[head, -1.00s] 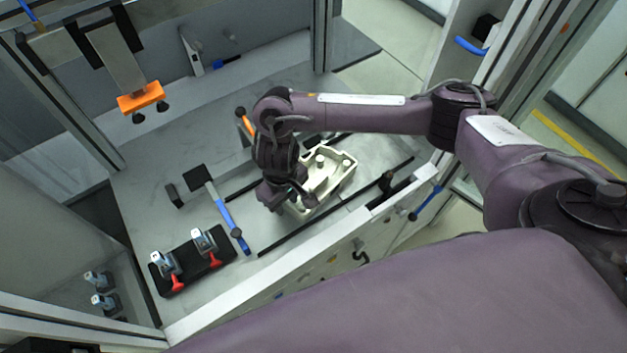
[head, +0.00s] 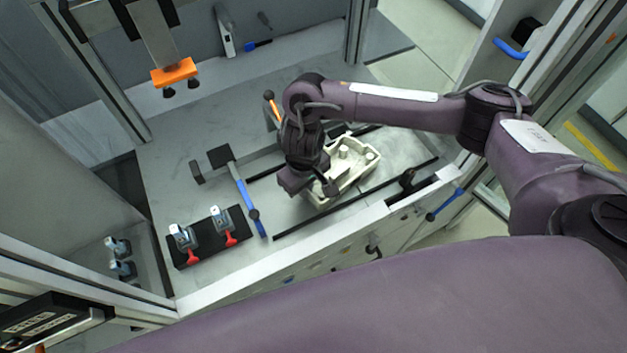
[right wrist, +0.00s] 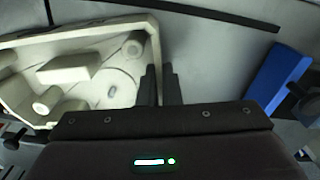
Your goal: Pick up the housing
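The cream housing (head: 352,168), an open tray-like casting with inner bosses, lies on the grey worktop between two dark rails. My right gripper (head: 322,193) reaches down at its left end and hides part of it. In the right wrist view the housing (right wrist: 95,70) fills the upper left. There the two dark fingers of my right gripper (right wrist: 161,85) stand close together, one on each side of the housing's end wall, and look shut on it. The fingertips' contact is partly hidden. My left gripper is not in view.
A blue-handled tool (head: 248,205) lies left of the housing. Further left is a black plate (head: 208,238) with two red-handled clamps. An orange block (head: 175,72) hangs at the back left. A dark rail (head: 355,200) runs along the front.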

